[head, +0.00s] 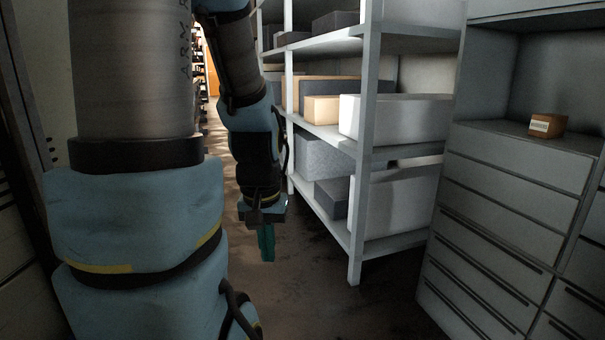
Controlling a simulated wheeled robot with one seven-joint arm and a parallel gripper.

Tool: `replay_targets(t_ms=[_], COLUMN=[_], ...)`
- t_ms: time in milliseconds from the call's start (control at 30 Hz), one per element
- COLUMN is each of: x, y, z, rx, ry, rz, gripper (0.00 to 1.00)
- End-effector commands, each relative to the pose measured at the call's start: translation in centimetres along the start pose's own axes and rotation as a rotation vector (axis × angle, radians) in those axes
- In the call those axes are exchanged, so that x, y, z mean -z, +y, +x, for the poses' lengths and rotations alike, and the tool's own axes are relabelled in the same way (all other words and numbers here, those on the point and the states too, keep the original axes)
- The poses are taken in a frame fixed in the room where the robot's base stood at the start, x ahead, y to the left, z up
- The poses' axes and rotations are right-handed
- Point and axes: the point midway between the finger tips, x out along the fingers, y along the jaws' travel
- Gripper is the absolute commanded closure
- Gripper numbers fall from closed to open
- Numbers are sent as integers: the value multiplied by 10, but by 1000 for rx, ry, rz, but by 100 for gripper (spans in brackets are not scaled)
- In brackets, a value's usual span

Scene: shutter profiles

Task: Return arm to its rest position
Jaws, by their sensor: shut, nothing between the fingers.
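My arm with its blue padded covers fills the left of the head view and bends down towards the middle. My gripper (266,245) hangs at its end with teal fingers pointing down. The fingers are shut with nothing between them. It is above the dark floor, to the left of the shelf rack and apart from it.
A metal shelf rack (362,150) with several boxes stands to the right of my gripper. A grey drawer cabinet (510,200) at the right bears a small brown box (548,125). A dark cabinet wall is at far left. Floor (330,300) in front of the rack is clear.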

Motion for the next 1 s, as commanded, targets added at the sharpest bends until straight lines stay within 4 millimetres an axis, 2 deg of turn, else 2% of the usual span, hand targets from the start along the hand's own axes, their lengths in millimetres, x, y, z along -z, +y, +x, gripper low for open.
replay_targets(t_ms=[33,167,400,500,667,1000], x=[3,7,17,20,22,22], y=[0,0,1,1,1,1], z=[-21,-49,-117,-136,-151,-150], rx=[0,0,0,0,0,0], ry=[0,2,3,3,3,3], rz=[1,3,5,6,6,6], gripper=[100,100,100,100,100,100])
